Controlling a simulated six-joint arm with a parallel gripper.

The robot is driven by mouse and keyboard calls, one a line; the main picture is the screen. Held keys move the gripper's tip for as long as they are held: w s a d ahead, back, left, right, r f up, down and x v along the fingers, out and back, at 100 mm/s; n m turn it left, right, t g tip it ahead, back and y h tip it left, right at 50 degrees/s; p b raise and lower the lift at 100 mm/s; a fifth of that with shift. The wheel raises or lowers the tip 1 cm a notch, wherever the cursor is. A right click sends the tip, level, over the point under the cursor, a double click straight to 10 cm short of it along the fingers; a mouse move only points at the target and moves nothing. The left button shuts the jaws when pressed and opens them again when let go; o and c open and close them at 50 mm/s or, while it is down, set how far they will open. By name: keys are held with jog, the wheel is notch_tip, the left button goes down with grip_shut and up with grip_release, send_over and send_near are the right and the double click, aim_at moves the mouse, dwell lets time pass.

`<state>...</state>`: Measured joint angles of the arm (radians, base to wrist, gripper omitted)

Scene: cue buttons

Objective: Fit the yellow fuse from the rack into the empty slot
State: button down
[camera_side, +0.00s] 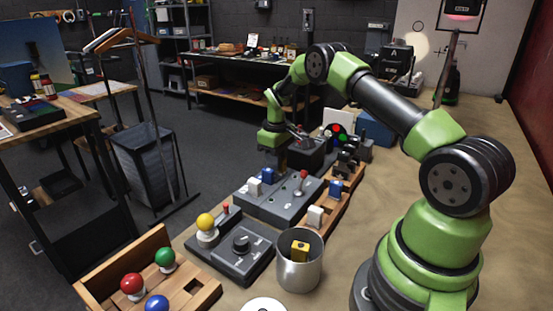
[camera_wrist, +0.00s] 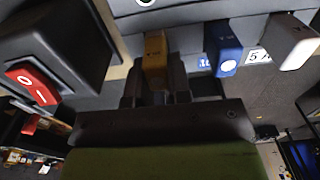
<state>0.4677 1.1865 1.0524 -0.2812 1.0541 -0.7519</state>
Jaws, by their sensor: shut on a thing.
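My gripper (camera_side: 281,160) points down at the far end of the grey fuse panel (camera_side: 262,208). In the wrist view my gripper (camera_wrist: 155,88) is shut on the yellow fuse (camera_wrist: 155,52). The yellow fuse is in line with the seated blue fuse (camera_wrist: 225,48) and white fuse (camera_wrist: 295,45), its far end at or close to the panel. I cannot tell how deep it sits; the slot is hidden. The wooden rack (camera_side: 327,222) stands right of the panel, with a white fuse (camera_side: 316,215) and a blue fuse (camera_side: 336,188).
A metal cup (camera_side: 300,272) holds another yellow fuse-like piece (camera_side: 300,249). A red-tipped lever (camera_side: 302,180) rises from the panel. A dark box with a red switch (camera_wrist: 30,85) is close beside my gripper. A knob box (camera_side: 240,250) and a wooden button tray (camera_side: 128,257) are nearer.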

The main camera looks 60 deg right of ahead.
jog(key=c, duration=0.8)
grip_release()
jog(key=shift+r, duration=3.5)
